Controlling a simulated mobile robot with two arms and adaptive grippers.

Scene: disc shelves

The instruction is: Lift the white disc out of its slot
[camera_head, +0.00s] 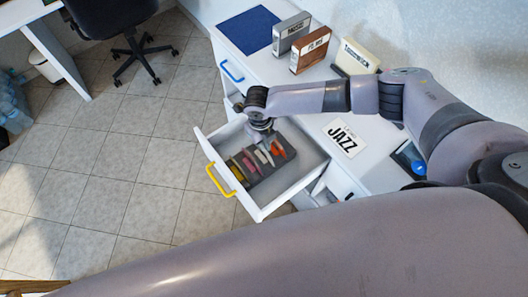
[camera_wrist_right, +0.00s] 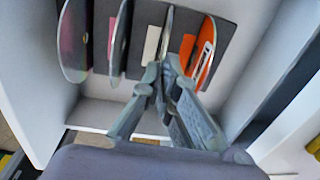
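An open white drawer (camera_head: 292,190) holds a dark rack with several discs standing on edge in slots. My right gripper (camera_head: 262,134) reaches down over the rack's far side. In the right wrist view my right gripper (camera_wrist_right: 160,74) has its fingertips close together on a pale disc (camera_wrist_right: 167,38), seen almost edge-on; I take it as the white disc. Its lower part is hidden by the fingers, and I cannot tell whether it still sits fully in its slot. An orange disc (camera_wrist_right: 204,52) stands just right of it. My left gripper is not in view.
A grey disc (camera_wrist_right: 121,35) and a purple-pink disc (camera_wrist_right: 74,40) stand to the left in the rack. Drawer walls are close around it. On the white desk are upright cases (camera_head: 310,50), a blue mat (camera_head: 249,30) and a JAZZ sign (camera_head: 343,138).

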